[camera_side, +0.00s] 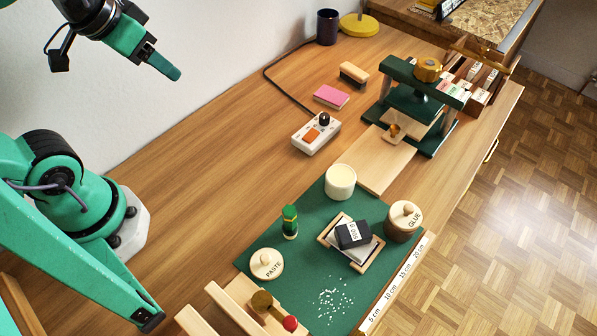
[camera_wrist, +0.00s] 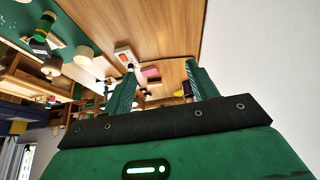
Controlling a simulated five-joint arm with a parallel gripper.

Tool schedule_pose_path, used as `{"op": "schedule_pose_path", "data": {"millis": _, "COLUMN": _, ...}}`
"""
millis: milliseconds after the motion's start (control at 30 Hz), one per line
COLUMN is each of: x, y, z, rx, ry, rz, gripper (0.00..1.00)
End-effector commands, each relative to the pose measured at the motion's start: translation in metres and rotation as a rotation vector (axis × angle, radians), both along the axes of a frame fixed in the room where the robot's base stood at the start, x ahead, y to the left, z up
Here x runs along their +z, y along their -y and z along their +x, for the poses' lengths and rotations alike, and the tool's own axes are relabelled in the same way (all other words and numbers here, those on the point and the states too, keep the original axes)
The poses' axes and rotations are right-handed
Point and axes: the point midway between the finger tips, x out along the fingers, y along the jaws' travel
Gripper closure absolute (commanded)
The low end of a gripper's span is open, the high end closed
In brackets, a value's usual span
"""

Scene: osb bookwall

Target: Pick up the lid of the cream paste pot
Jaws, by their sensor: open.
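The cream paste pot (camera_side: 340,182) stands uncovered at the back edge of the green mat (camera_side: 262,232) in the side view. A round pale wooden lid (camera_side: 266,264) with a knob, marked PASTE, lies on the mat's left part, apart from the pot. My gripper (camera_side: 174,74) is raised at the upper left, well away from the lid and pot. In the wrist view my gripper (camera_wrist: 160,78) is open, with nothing between its two green fingers. A cream cylinder that looks like the pot (camera_wrist: 85,55) shows at the left there; I cannot clearly make out the lid.
A lidded GLUE pot (camera_side: 402,224) and a wooden tray with a black block (camera_side: 352,235) are to the right. White grains (camera_side: 335,299) and a red-knobbed tool (camera_side: 289,323) lie in front. A press (camera_side: 395,70) stands behind.

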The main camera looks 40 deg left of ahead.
Motion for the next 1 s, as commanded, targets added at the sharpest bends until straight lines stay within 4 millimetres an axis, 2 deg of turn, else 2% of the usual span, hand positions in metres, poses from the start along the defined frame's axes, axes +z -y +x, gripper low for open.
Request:
{"op": "schedule_pose_path", "data": {"millis": 167, "x": 0.0, "y": 0.0, "z": 0.0, "rx": 0.0, "ry": 0.0, "rz": 0.0, "gripper": 0.42}}
{"op": "schedule_pose_path", "data": {"millis": 300, "x": 0.0, "y": 0.0, "z": 0.0, "rx": 0.0, "ry": 0.0, "rz": 0.0, "gripper": 0.2}}
{"op": "schedule_pose_path", "data": {"millis": 733, "x": -0.002, "y": 0.005, "z": 0.003, "rx": 0.009, "ry": -0.01, "rz": -0.016, "gripper": 0.2}}
{"op": "schedule_pose_path", "data": {"millis": 867, "x": -0.006, "y": 0.016, "z": 0.008, "rx": 0.03, "ry": -0.035, "rz": -0.049, "gripper": 0.2}}
{"op": "schedule_pose_path", "data": {"millis": 1000, "x": -0.014, "y": 0.036, "z": 0.016, "rx": 0.074, "ry": -0.079, "rz": -0.104, "gripper": 0.2}}
